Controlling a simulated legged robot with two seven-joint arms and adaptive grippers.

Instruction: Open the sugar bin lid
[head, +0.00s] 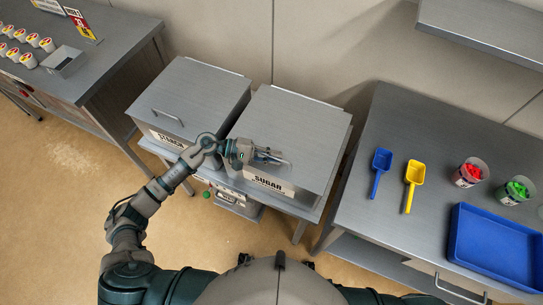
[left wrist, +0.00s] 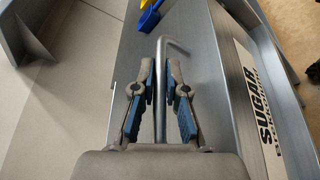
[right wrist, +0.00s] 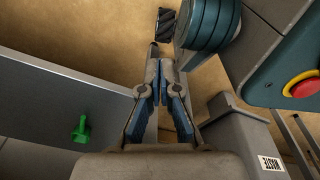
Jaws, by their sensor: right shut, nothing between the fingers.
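The sugar bin has a flat grey lid (head: 290,125), which lies closed. Its SUGAR label (head: 268,182) is on the front and also shows in the left wrist view (left wrist: 260,95). My left gripper (head: 275,157) is over the front part of the lid. In the left wrist view the fingers (left wrist: 160,85) sit on both sides of the lid's metal handle bar (left wrist: 160,60) and look shut on it. My right gripper (right wrist: 161,85) is shut and empty, seen only in the right wrist view. Part of the handle is hidden by the left fingers.
The starch bin (head: 205,95) stands left of the sugar bin. A right table (head: 385,130) holds a blue scoop (head: 381,162), a yellow scoop (head: 414,175), two cups and a blue tray (head: 490,245). A WASTE box (right wrist: 235,135) is near my right gripper.

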